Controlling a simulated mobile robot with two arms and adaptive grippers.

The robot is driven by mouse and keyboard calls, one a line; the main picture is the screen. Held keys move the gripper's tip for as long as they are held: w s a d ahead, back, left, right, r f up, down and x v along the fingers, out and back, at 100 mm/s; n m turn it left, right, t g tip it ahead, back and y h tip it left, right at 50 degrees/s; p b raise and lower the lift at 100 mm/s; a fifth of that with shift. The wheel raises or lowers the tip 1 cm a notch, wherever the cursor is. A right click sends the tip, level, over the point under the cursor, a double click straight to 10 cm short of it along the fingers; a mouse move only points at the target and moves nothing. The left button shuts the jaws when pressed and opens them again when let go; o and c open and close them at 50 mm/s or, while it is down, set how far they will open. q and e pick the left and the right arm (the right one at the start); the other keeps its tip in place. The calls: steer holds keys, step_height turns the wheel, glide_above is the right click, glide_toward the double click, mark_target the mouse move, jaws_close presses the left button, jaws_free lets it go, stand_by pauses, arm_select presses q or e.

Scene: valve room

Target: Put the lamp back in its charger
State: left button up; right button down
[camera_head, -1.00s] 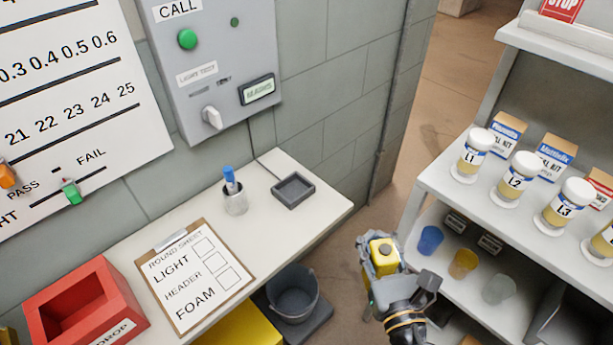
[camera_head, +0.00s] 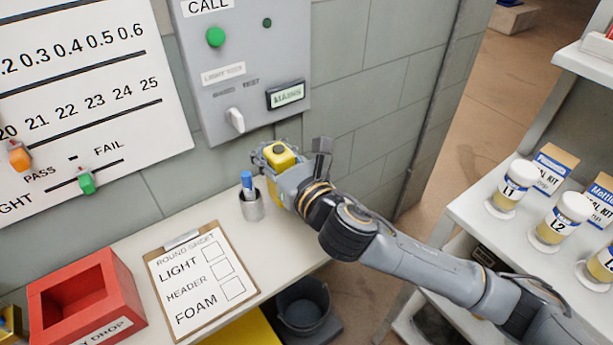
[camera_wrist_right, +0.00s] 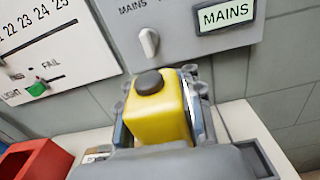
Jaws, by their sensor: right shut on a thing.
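The lamp is a yellow block with a black round button on top; it shows in the head view (camera_head: 281,154) and the right wrist view (camera_wrist_right: 160,112). My right gripper (camera_head: 276,162) is shut around its sides and holds it upright at the back of the bench, below the grey wall panel. I cannot tell whether the lamp touches the bench. The small grey square tray seen earlier at this end of the bench, possibly the charger, is hidden behind my right gripper and arm. My left gripper is not in view.
A metal cup with a blue marker (camera_head: 250,202) stands just left of my right gripper. A clipboard (camera_head: 202,284) and a red box (camera_head: 85,297) lie farther left on the bench (camera_head: 140,249). The panel's switch (camera_head: 235,121) is close above. Shelves with jars (camera_head: 511,188) stand at right.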

steer(key=shift+w+d+f+b, duration=0.25)
steer(key=shift+w+d+f, duration=0.9)
steer(key=shift+f, duration=0.7)
steer(key=shift+w+d+f+b, duration=0.25)
steer(key=shift+w+d+f, duration=0.65)
steer(key=shift+w+f, duration=0.75)
steer(key=shift+w+d+f+b, duration=0.25)
steer(key=shift+w+d+f, duration=0.75)
steer(key=shift+f, duration=1.05)
steer(key=shift+f, duration=0.15)
steer(key=c, duration=0.9)
jaws_free()
